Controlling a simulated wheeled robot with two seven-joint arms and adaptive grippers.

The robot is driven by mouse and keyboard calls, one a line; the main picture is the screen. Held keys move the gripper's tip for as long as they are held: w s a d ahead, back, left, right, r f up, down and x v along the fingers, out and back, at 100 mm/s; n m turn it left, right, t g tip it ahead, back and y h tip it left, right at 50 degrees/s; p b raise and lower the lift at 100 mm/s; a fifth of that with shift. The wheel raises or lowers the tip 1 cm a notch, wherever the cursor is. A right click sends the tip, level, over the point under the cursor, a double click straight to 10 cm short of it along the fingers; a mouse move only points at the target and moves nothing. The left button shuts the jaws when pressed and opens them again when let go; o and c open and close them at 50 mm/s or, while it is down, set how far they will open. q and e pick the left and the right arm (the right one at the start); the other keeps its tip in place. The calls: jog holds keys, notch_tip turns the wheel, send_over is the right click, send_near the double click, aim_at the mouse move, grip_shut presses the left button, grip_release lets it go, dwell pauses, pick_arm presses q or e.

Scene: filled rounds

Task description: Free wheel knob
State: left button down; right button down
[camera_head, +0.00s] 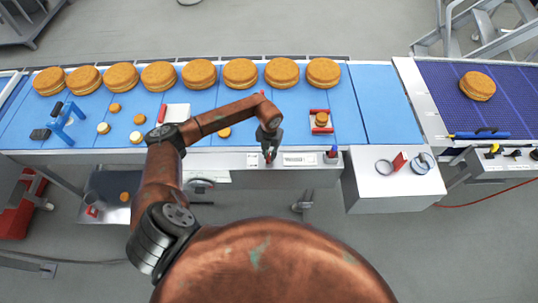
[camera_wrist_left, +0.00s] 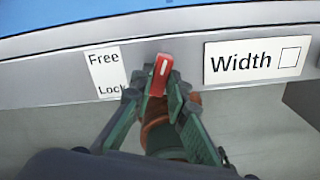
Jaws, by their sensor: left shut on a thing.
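The red knob (camera_wrist_left: 161,72) with a white line sits on the grey front rail of the conveyor, and its line points nearly straight up in the left wrist view. A white label (camera_wrist_left: 105,72) beside it reads Free at the top and Lock at the bottom. My left gripper (camera_wrist_left: 155,93) is shut on the knob, one finger on each side. In the head view the same gripper (camera_head: 269,153) reaches down to the rail, and the knob is mostly hidden there. My right gripper is not in view.
A Width label (camera_wrist_left: 256,58) is right of the knob. Several round cakes (camera_head: 240,73) line the back of the blue belt (camera_head: 385,105). A red-sided holder (camera_head: 321,121) with a small cake stands on the belt. A grey box (camera_head: 393,185) is at the right.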

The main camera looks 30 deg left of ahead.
aim_at(269, 156)
pick_arm(q)
jog(key=shift+n, duration=2.1)
jog(key=c, duration=1.9)
grip_release()
jog(key=shift+r, duration=0.1)
notch_tip(269, 156, up, 12)
jog(key=shift+f, duration=0.1)
